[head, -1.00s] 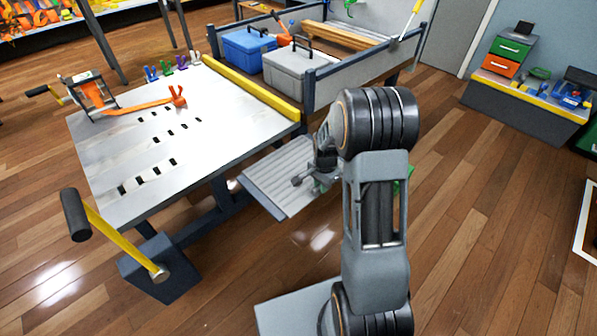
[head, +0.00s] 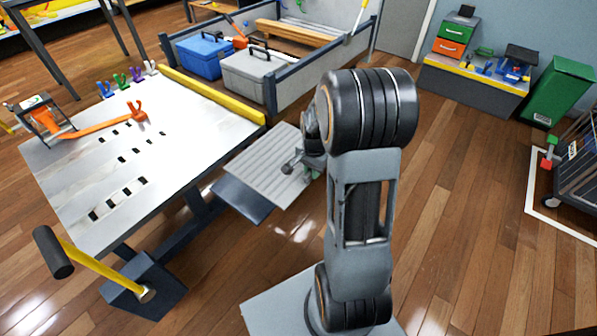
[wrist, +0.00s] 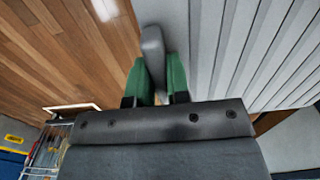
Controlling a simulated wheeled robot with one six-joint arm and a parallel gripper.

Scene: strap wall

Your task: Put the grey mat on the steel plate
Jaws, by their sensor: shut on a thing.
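The grey mat (head: 262,162) is a ribbed pale panel held out right of the bench in the head view. Its ribs (wrist: 262,50) fill the right of the wrist view. My gripper (head: 304,166) is at the mat's right side, partly hidden by my arm. In the wrist view its green fingers (wrist: 155,75) are shut on a grey grip piece (wrist: 152,45) beside the ribs; how that piece joins the mat is unclear. The pale metal bench top with dark slots (head: 170,160) looks like the steel plate. The mat is not lying on it.
A dark panel (head: 242,199) sits low beside the bench, partly under the mat in the picture. An orange strap (head: 100,126) and small colored hooks lie on the bench top. A yellow-armed lever (head: 100,268) stands at front left. A blue box (head: 205,58) and grey box (head: 254,78) stand behind.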

